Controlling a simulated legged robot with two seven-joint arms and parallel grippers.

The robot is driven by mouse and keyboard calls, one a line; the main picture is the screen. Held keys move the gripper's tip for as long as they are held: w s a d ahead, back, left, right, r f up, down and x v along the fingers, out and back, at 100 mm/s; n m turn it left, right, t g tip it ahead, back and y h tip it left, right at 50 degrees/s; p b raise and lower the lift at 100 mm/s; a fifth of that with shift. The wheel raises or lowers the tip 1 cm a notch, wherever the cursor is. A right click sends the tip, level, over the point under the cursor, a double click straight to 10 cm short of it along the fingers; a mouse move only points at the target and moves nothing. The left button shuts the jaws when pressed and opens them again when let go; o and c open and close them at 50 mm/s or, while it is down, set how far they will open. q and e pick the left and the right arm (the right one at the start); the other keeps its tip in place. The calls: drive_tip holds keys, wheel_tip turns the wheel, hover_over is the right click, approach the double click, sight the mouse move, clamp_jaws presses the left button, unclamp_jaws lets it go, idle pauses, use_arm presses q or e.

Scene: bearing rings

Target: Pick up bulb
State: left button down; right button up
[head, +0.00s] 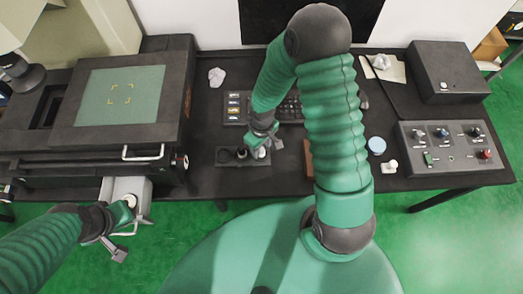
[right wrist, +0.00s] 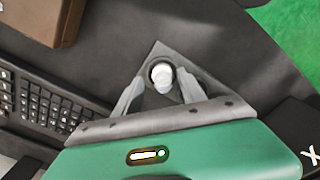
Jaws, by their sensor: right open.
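A white bulb (right wrist: 161,73) stands in a round hole of a dark holder (right wrist: 152,55) in the right wrist view. In the head view the bulb (head: 261,154) shows small at the right part of the long dark holder (head: 229,164). My right gripper (right wrist: 158,93) is open, with one finger on each side of the bulb; I cannot tell whether they touch it. In the head view my right gripper (head: 268,144) is over the holder's right end. My left gripper (head: 116,250) is at the lower left, beside a light grey drawer (head: 119,187); its jaw opening is unclear.
A keyboard (head: 290,110) lies behind the holder. A brown block (head: 309,160) stands to its right. A large dark machine (head: 90,150) fills the left. A control box (head: 455,147), a blue round item (head: 377,145) and a small white item (head: 390,166) are at right.

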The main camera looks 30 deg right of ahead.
drive_tip(key=shift+a+r, duration=0.1)
drive_tip(key=shift+a, duration=0.05)
drive_tip(key=shift+s+a+r, duration=0.1)
drive_tip(key=shift+a, duration=0.15)
drive_tip(key=c, duration=0.9)
drive_tip(key=shift+d, duration=0.2)
clamp_jaws()
